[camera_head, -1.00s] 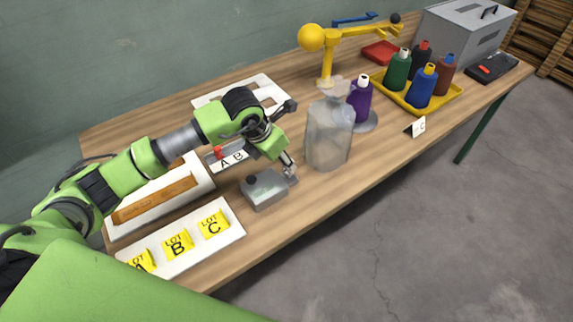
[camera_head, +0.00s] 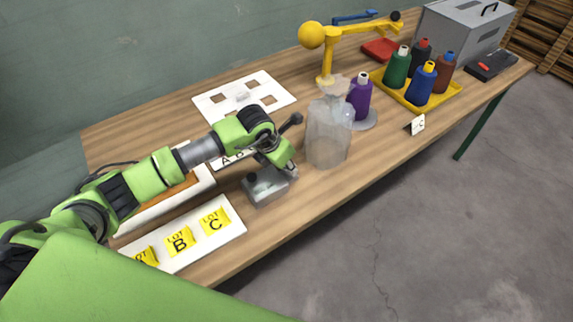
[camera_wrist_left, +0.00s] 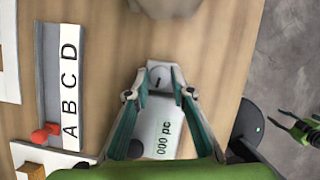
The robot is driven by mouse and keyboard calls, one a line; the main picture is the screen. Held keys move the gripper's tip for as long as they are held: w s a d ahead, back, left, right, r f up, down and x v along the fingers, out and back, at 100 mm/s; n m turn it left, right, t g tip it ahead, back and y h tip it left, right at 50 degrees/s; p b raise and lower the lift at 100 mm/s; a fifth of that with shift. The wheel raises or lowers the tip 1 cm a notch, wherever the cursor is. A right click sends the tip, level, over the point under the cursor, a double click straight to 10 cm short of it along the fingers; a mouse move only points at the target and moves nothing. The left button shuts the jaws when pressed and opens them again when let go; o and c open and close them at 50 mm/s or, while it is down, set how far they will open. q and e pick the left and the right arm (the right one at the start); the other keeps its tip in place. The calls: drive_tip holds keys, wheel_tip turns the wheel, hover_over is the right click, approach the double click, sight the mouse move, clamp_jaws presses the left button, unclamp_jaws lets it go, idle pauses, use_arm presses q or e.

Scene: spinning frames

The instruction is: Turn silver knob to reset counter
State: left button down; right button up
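The counter (camera_head: 266,187) is a small grey box with a black button, near the front edge of the table. In the left wrist view the counter (camera_wrist_left: 155,131) reads "000 pc". Its silver knob (camera_wrist_left: 160,77) is a round dial with a dark mark, at the end of the box. My left gripper (camera_wrist_left: 160,70) has a fingertip on each side of the knob and looks closed on it; exact contact is hard to see. In the head view my left gripper (camera_head: 291,172) covers the knob. My right gripper (camera_wrist_left: 298,117) is empty, its fingers apart, over the floor.
A white board (camera_head: 220,238) with yellow lot cards lies left of the counter. A lettered slider strip (camera_wrist_left: 70,88) lies beside it. Bottles stand in a yellow tray (camera_head: 448,101) farther right.

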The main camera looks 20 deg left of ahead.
use_arm(q)
drive_tip(key=shift+w+f+m+b, duration=0.15)
drive_tip(key=shift+m+b, duration=0.15)
drive_tip(key=shift+b, duration=0.3)
drive_tip(key=shift+a+m+h+b, duration=0.1)
drive_tip(key=shift+m+h+b, duration=0.2)
drive_tip(key=shift+m+b, duration=0.15)
drive_tip(key=shift+r, duration=0.2)
drive_tip(key=c, duration=1.8)
unclamp_jaws()
drive_tip(key=v, duration=1.2)
